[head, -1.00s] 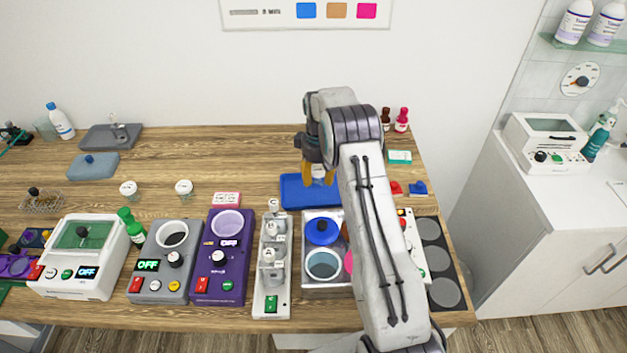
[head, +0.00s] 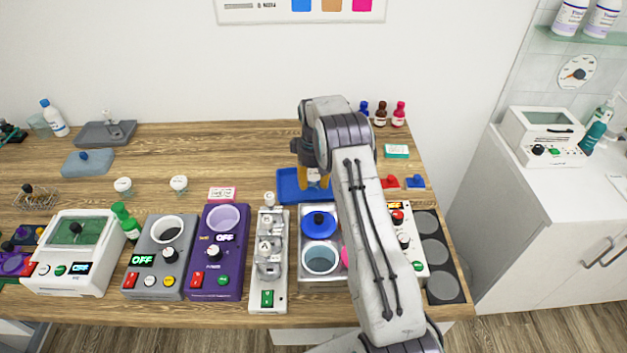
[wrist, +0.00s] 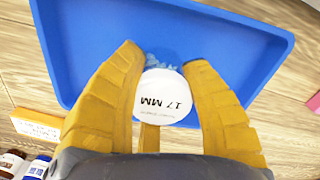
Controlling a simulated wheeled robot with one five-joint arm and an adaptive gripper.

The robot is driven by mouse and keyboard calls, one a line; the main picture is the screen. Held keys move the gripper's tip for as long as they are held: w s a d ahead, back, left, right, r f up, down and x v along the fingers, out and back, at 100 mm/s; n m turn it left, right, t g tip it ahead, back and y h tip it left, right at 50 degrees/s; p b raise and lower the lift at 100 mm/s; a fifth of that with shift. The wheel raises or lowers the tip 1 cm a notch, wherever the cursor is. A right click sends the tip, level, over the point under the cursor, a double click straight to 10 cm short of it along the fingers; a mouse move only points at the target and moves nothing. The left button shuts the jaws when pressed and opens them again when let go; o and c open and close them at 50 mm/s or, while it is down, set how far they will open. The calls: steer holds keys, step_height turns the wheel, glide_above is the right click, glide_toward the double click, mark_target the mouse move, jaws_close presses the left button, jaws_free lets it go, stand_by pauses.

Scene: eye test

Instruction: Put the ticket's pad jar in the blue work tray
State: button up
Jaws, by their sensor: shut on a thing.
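My gripper (wrist: 160,105) has its yellow fingers shut around a small jar with a white lid (wrist: 163,90) that reads "17 MM". The jar is over the blue work tray (wrist: 95,40); I cannot tell whether it touches the tray floor.
A row of devices, including a purple one (head: 218,258) and a grey one (head: 163,270), lines the front edge. Small bottles (head: 380,115) stand behind the arm at right. The table's back middle is clear.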

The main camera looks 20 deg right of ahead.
steer(key=shift+f, duration=0.2)
steer(key=o, duration=1.1)
steer(key=shift+r, duration=0.1)
